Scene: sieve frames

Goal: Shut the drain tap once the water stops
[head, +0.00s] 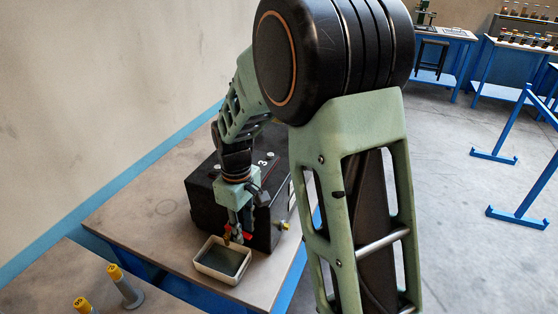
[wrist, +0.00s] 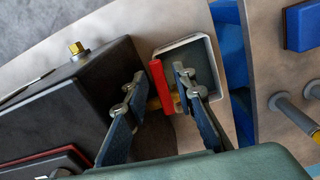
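The drain tap has a red lever (wrist: 161,88) and a brass body (wrist: 153,103), low on the side of a black box (wrist: 75,95). In the head view the red lever (head: 247,235) shows beside my gripper (head: 236,226). In the wrist view my gripper (wrist: 157,80) is open, its fingers on either side of the lever, with the right finger closer to it. I cannot tell whether a finger touches it. A pale rectangular tray (head: 206,270) sits below the tap with a dark grey inside. No water stream can be made out.
The black box (head: 203,205) stands on a blue-edged table (head: 150,215) against the wall. A yellow fitting (head: 284,225) sticks out of its side. Yellow-capped cylinders (head: 125,285) stand on a nearer table at the lower left. Blue stands (head: 515,150) are far right.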

